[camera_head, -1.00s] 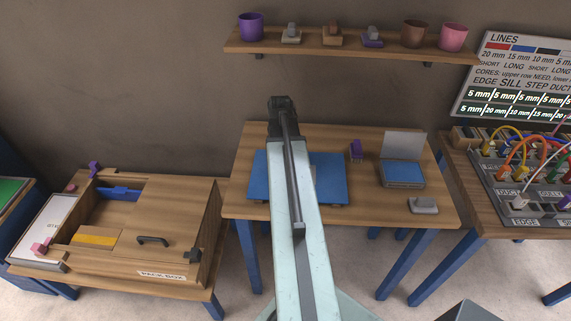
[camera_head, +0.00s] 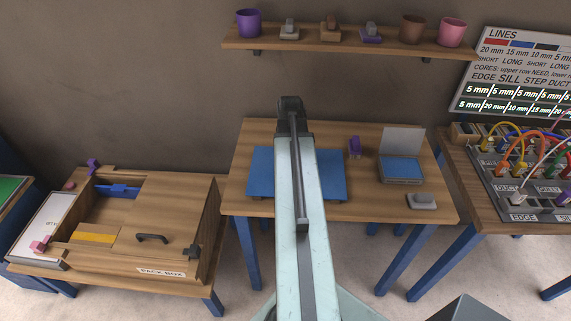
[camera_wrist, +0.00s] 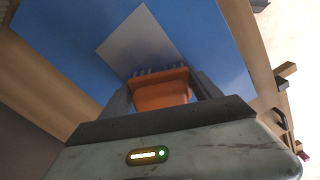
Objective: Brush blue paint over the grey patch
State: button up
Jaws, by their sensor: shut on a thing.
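A blue panel (camera_head: 331,175) lies on the middle table. In the wrist view the panel (camera_wrist: 65,50) carries a grey patch (camera_wrist: 140,38); in the head view my arm hides the patch. My gripper (camera_wrist: 162,92) is shut on an orange brush (camera_wrist: 162,91), with a finger on each side of it. The brush's dark bristles point toward the lower corner of the patch. I cannot tell whether they touch the panel. An open tray with a blue pad (camera_head: 402,170) stands on the right of the table.
A purple block (camera_head: 354,147) stands between panel and tray. A grey-and-white block (camera_head: 421,201) sits at the front right. A shelf (camera_head: 270,42) with cups and blocks hangs above. A pack box (camera_head: 120,220) is at left, a cable board (camera_head: 520,180) at right.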

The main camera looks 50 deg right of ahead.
jog(key=shift+s+d+f, duration=0.1)
jog(key=shift+s+d, duration=0.85)
jog(key=shift+s, duration=0.4)
jog(key=shift+s+d+r, duration=0.1)
jog(key=shift+s+d, duration=0.85)
jog(key=shift+s, duration=0.35)
jog(key=shift+s+d+f, duration=0.1)
jog(key=shift+s+d, duration=0.85)
jog(key=shift+s, duration=0.4)
jog(key=shift+s+a, duration=0.55)
jog(key=shift+a, duration=0.2)
jog(key=shift+w+a, duration=0.7)
jog(key=shift+w, duration=0.35)
jog(key=shift+w+a, duration=1.05)
jog(key=shift+w, duration=0.4)
jog(key=shift+w+a, duration=1.05)
jog(key=shift+w, duration=0.45)
jog(key=shift+w+a, duration=1.05)
jog(key=shift+w, duration=0.4)
notch_tip(320, 180, up, 6)
jog(key=p, duration=0.6)
